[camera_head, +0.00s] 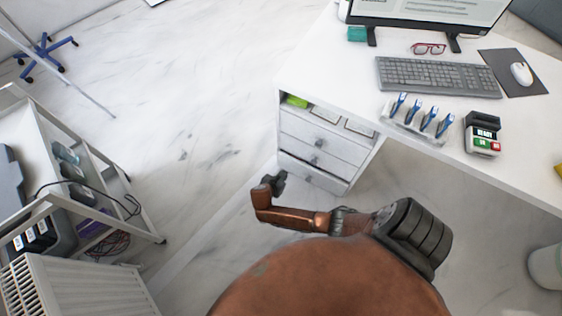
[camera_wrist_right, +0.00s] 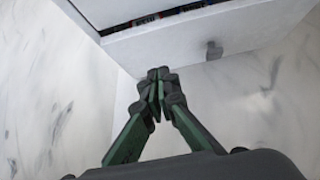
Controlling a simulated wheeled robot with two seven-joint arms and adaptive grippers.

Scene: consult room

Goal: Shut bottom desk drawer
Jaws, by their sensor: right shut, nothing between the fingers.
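The white desk's drawer stack (camera_head: 318,138) stands under its left end in the head view. The bottom drawer (camera_head: 325,180) sticks out a little past the drawers above it. In the wrist view a drawer front (camera_wrist_right: 250,28) with a small grey knob (camera_wrist_right: 214,50) fills the top, with a dark gap behind its upper edge showing coloured contents. My right gripper (camera_head: 276,183) is just left of the bottom drawer; in the wrist view its fingertips (camera_wrist_right: 160,76) are together and empty, close to the drawer front's lower edge. Contact cannot be told. My left gripper is out of view.
A white trolley (camera_head: 100,163) stands at the left. A bin (camera_head: 546,268) is at the lower right. The marble floor between trolley and drawers is clear.

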